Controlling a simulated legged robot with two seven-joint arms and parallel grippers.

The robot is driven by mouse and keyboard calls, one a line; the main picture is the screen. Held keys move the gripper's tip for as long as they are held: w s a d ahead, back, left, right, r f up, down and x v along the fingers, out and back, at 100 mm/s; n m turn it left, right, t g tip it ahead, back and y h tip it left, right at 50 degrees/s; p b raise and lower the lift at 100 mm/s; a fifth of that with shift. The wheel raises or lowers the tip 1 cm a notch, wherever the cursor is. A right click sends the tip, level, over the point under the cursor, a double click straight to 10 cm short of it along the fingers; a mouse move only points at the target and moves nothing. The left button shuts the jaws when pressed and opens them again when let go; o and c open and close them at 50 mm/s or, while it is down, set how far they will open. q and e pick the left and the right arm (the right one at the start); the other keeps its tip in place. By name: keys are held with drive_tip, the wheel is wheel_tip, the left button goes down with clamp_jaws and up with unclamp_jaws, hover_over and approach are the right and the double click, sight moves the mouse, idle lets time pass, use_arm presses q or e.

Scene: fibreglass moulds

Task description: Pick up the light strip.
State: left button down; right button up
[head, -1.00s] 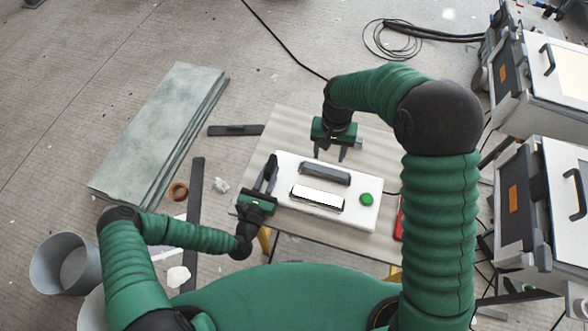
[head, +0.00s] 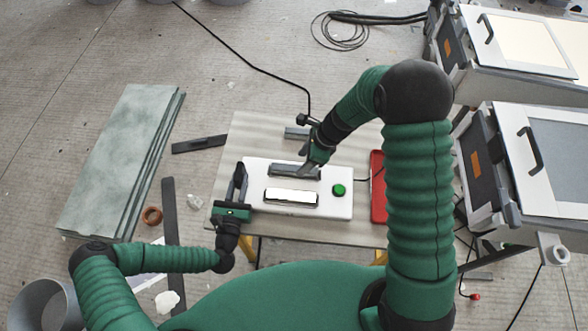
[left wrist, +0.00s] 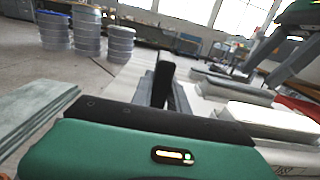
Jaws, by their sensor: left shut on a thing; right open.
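A bright white strip in a dark frame (head: 291,198), which looks like the light strip, lies on the white box (head: 262,173). A grey bar (head: 290,170) lies behind it on the same box. A green button (head: 339,190) is at the box's right end. My right gripper (head: 311,168) is open at the right end of the grey bar; I cannot tell if it touches. My left gripper (head: 239,184) is at the box's left end, shut on a dark upright piece (left wrist: 163,84), partly hidden by the fingers.
The box stands on a pale table (head: 240,135). A red item (head: 378,185) lies at the table's right side, and a small grey block (head: 296,133) behind the box. Grey-green slabs (head: 120,165) lie on the floor at left. Large machines (head: 545,160) stand at right.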

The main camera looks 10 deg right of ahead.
sight(294, 168)
drive_tip(key=x, duration=0.4)
drive_tip(key=shift+w+a+f, duration=0.1)
drive_tip(key=shift+a, duration=0.3)
drive_tip(key=shift+c, duration=0.4)
clamp_jaws()
idle(0.5)
